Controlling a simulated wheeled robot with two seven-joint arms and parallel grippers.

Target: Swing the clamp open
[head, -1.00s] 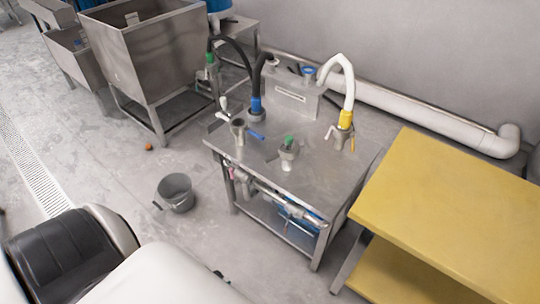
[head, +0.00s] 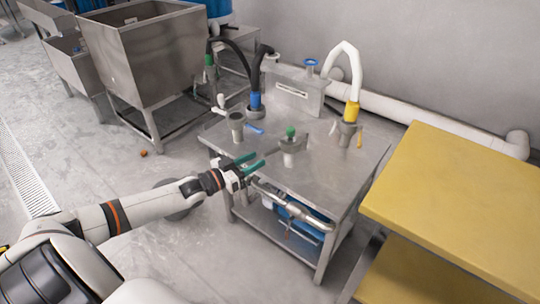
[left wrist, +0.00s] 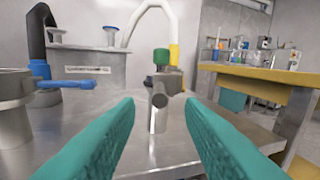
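The metal table (head: 330,185) carries several pipe fittings. A metal fitting with a green top (head: 290,146) stands near the middle. In the left wrist view it shows straight ahead (left wrist: 161,57), with a metal bar (left wrist: 158,98) pointing at the camera; this may be the clamp, but I cannot tell for sure. My left gripper (head: 252,162) is at the table's front edge, left of this fitting and short of it. Its two green fingers (left wrist: 160,108) are apart with nothing between them, and the fitting lies beyond. My right gripper is not in view.
A fitting with a blue handle (left wrist: 65,84) stands to the left on the table. A fitting with a yellow collar and white hose (head: 350,112) stands at the back right. A yellow bench (head: 455,200) is to the right. Metal pipes (head: 290,205) run below the table's front edge.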

